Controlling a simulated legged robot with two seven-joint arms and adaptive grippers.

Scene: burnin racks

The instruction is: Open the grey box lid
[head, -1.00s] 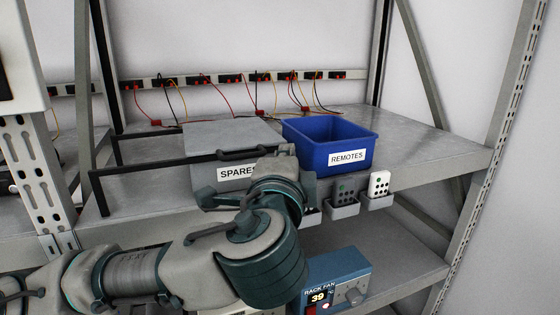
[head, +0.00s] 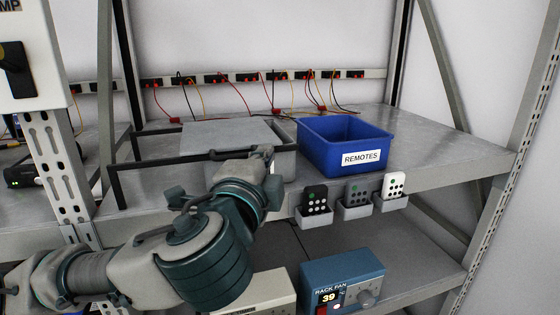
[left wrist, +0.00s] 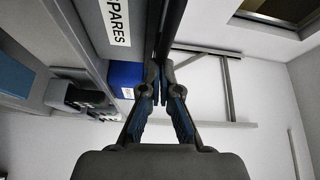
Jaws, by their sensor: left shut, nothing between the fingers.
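The grey box (head: 285,165) stands on the upper shelf with its flat grey lid (head: 225,133) down. A dark handle bar (head: 232,153) runs along the lid's front edge. My left gripper (head: 267,153) is at the box's front right, close to the lid's front edge; its fingers are small here, and I cannot tell whether they touch it. My wrist hides the box's front. In the left wrist view, the left gripper (left wrist: 160,98) is shut and empty, beside a dark edge (left wrist: 170,25) and below the SPARES label (left wrist: 115,20). My right gripper is not in view.
A blue REMOTES bin (head: 345,143) stands right of the box. Remotes in holders (head: 355,200) hang on the shelf's front edge. A black rail (head: 118,185) is left of the box. The rack fan unit (head: 342,280) sits below. The upper shelf's right end is clear.

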